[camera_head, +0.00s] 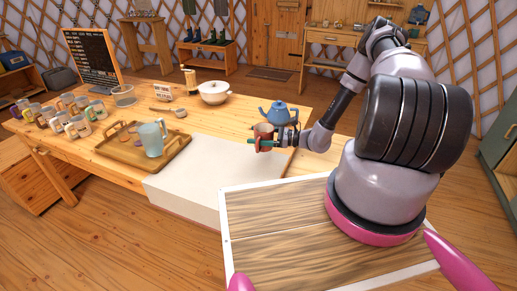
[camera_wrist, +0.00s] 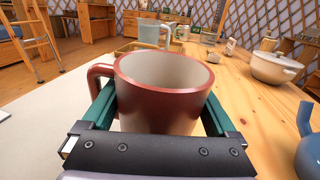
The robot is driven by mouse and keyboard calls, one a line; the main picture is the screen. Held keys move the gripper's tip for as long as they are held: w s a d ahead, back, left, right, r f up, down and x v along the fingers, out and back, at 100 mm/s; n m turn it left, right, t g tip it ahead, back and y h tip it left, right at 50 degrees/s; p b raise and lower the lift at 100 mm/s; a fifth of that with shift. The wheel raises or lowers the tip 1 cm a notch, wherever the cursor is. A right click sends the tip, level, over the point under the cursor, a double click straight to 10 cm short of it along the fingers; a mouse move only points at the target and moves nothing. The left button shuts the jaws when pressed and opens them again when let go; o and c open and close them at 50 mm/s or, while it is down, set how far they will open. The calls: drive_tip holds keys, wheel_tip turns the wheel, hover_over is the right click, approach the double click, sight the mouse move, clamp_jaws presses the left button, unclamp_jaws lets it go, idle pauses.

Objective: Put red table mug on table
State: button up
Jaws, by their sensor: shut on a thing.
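The red mug (camera_wrist: 165,96) is upright between the two green fingers of my gripper (camera_wrist: 160,120) in the wrist view. My gripper is shut on it, and its handle points left. In the head view the red mug (camera_head: 262,131) and my gripper (camera_head: 264,142) are over the right part of the wooden table (camera_head: 225,122), beside the white surface at its front edge. I cannot tell whether the mug's base touches anything.
A blue teapot (camera_head: 279,112) stands close behind my gripper. A white pot (camera_head: 214,92) stands farther back. A wooden tray (camera_head: 118,152) holds a light blue pitcher (camera_head: 153,138). Several mugs (camera_head: 72,122) stand at the left. The white surface (camera_head: 195,180) is clear.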

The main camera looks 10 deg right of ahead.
drive_tip(key=shift+f, duration=2.5)
drive_tip(key=shift+f, duration=0.1)
drive_tip(key=shift+f, duration=0.1)
drive_tip(key=o, duration=1.3)
drive_tip(key=v, duration=1.2)
drive_tip(key=shift+r, duration=0.3)
